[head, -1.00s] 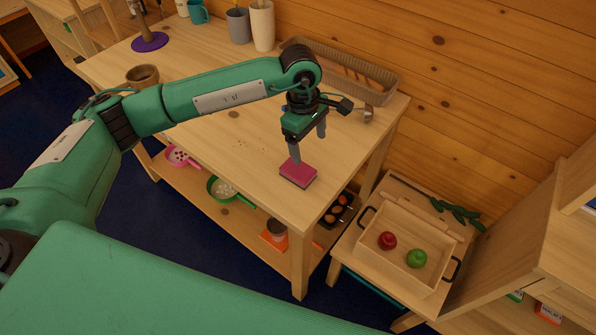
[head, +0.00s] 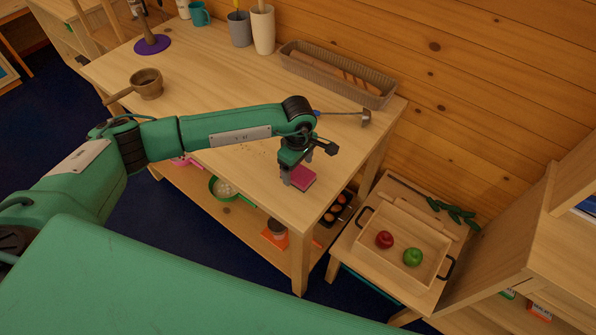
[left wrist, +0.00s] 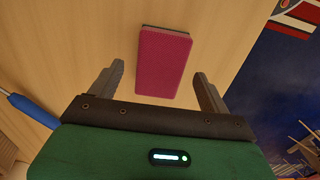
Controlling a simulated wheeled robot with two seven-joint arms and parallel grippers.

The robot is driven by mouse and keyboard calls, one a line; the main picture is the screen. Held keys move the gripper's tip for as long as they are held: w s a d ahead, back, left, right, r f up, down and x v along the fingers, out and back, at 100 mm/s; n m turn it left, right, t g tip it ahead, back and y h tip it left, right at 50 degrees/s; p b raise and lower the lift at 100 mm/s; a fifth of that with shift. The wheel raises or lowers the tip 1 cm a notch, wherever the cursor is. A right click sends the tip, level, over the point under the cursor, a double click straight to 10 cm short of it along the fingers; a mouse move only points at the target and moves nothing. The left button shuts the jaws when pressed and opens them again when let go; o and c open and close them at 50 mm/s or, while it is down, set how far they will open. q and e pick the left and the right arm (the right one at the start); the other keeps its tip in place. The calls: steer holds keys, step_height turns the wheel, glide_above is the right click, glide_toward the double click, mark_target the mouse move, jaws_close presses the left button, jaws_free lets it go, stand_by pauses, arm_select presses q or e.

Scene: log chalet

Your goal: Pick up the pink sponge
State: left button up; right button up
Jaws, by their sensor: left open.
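The pink sponge (head: 302,178) lies flat on the wooden table (head: 215,85) near its front right corner. It has a dark layer underneath. In the left wrist view the sponge (left wrist: 163,62) lies ahead of the fingertips, roughly centred between them. My left gripper (head: 298,180) is open and low over the table at the sponge, partly covering it in the head view. In the left wrist view its two fingers (left wrist: 160,80) are apart, with nothing held. Whether the fingers touch the sponge cannot be told. My right gripper is not in view.
A hammer-like tool (head: 350,117) and a long basket (head: 335,75) lie behind the gripper. A brown pan (head: 146,84) stands at the left. A tray (head: 430,270) with a red and a green fruit stands on a lower stand at right.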

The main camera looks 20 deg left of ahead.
mark_target(298, 172)
arm_select(q)
step_height(298, 172, down, 2)
steer(key=shift+p, duration=0.35)
steer(key=shift+f, duration=0.4)
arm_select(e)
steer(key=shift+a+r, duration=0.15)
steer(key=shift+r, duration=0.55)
arm_select(q)
steer(key=c, duration=1.1)
steer(key=shift+r, duration=0.1)
steer(key=shift+r, duration=0.35)
step_height(298, 172, up, 19)
steer(key=b, duration=0.6)
steer(key=shift+r, duration=0.15)
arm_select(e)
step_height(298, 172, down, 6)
